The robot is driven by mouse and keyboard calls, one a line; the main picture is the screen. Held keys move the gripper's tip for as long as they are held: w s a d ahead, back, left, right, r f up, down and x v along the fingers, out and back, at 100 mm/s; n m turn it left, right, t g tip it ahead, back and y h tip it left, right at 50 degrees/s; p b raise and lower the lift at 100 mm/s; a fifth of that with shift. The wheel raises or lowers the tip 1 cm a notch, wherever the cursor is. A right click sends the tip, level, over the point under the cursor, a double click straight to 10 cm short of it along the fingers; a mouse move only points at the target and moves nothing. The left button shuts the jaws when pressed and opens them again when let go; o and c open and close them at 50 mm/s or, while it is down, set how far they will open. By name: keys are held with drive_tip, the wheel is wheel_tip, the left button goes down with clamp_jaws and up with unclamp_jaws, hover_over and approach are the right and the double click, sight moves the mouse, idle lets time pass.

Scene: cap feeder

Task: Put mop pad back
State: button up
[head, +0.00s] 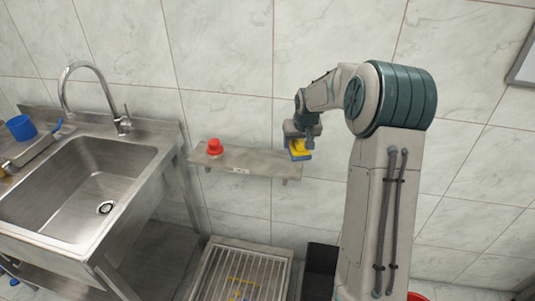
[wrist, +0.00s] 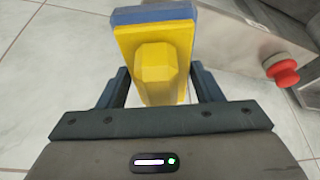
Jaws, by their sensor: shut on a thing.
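The mop pad (wrist: 124,40) is a yellow block with a raised grip and a blue layer along its far side. My gripper (wrist: 160,78) is shut on its yellow raised grip, one dark finger on each side. In the head view the yellow and blue pad (head: 299,151) hangs below my gripper (head: 300,140), at the right end of the wall shelf (head: 262,163). I cannot tell whether the pad touches the shelf.
A red knob-like piece (head: 215,147) sits at the shelf's left end and also shows in the wrist view (wrist: 282,69). A steel sink (head: 80,185) with a blue cup (head: 21,127) stands left. A slatted metal grate (head: 240,268) lies below. The shelf's middle is clear.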

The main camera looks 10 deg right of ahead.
drive_tip(key=p, duration=0.3)
hover_over(268, 160)
drive_tip(key=s, duration=0.1)
drive_tip(key=f, duration=0.6)
drive_tip(key=shift+s+f, duration=0.2)
drive_tip(key=shift+f, duration=0.05)
drive_tip(key=shift+f+p, duration=0.65)
drive_tip(key=shift+f, duration=1.35)
drive_tip(key=shift+f, duration=0.1)
drive_tip(key=o, duration=1.2)
